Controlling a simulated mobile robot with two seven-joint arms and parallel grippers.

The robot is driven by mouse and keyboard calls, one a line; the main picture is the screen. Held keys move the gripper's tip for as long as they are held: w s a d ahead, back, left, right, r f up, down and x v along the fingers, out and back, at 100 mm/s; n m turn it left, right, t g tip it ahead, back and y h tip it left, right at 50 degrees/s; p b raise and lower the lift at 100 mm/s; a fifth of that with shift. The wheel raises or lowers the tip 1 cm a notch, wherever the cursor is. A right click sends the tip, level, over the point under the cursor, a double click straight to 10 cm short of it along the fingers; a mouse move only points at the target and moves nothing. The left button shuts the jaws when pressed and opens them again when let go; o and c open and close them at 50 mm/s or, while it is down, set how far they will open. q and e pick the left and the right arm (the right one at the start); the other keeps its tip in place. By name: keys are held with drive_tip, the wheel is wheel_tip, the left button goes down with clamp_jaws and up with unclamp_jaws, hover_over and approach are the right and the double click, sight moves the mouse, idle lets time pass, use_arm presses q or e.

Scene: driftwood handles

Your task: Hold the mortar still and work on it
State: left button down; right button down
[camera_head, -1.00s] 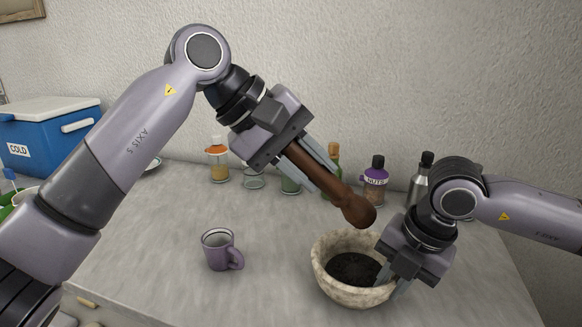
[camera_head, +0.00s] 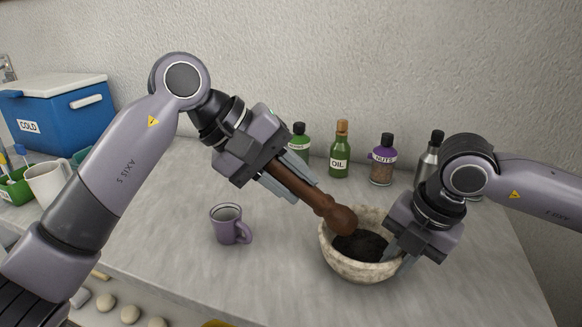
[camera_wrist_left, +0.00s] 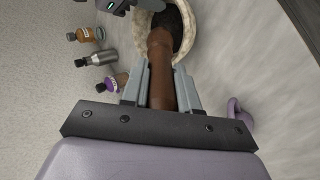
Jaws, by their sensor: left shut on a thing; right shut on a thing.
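The stone mortar (camera_head: 358,270) stands on the counter with dark contents (camera_head: 360,245) inside. My right gripper (camera_head: 398,262) is shut on the mortar's right rim. My left gripper (camera_head: 300,178) is shut on the brown wooden pestle (camera_head: 318,203), which is tilted with its rounded end down to the right. In the head view that end overlaps the mortar's left rim and opening. In the left wrist view the pestle (camera_wrist_left: 160,60) points from the fingers into the mortar (camera_wrist_left: 190,55). Whether its tip touches the contents I cannot tell.
A purple mug (camera_head: 228,226) stands left of the mortar. Behind are an oil bottle (camera_head: 340,152), a nuts bottle (camera_head: 383,160), a green bottle (camera_head: 299,140) and a silver bottle (camera_head: 430,155). A blue cooler (camera_head: 62,118) is at the far left. The counter in front is clear.

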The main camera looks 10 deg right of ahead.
sight(317, 211)
use_arm(q)
drive_tip(key=shift+x, duration=2.85)
drive_tip(key=shift+f, duration=0.7)
drive_tip(key=shift+w, duration=0.1)
